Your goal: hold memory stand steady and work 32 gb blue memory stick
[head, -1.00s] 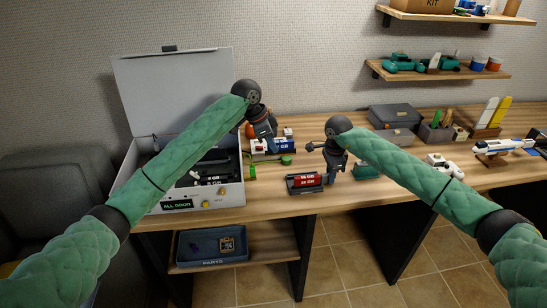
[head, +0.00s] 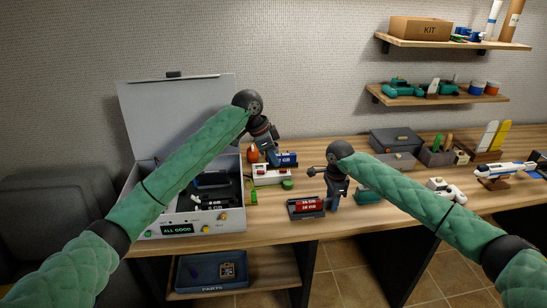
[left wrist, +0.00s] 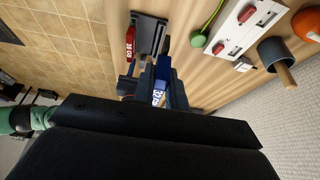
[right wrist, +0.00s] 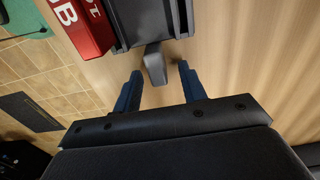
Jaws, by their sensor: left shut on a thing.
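The memory stand (head: 322,213) is a dark rack on the bench with a red 16 GB-type stick (head: 307,205) in it; the label is hard to read. My left gripper (head: 272,153) is shut on the blue memory stick (head: 287,159), holding it above the white dock. The stick also shows between the fingers in the left wrist view (left wrist: 159,95), partly hidden. My right gripper (head: 335,200) is low at the stand's right end. In the right wrist view its fingers (right wrist: 158,88) are open, with the stand's grey tab (right wrist: 154,66) just ahead, between their tips.
The open grey case (head: 190,221) reading ALL GOOD is at left.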

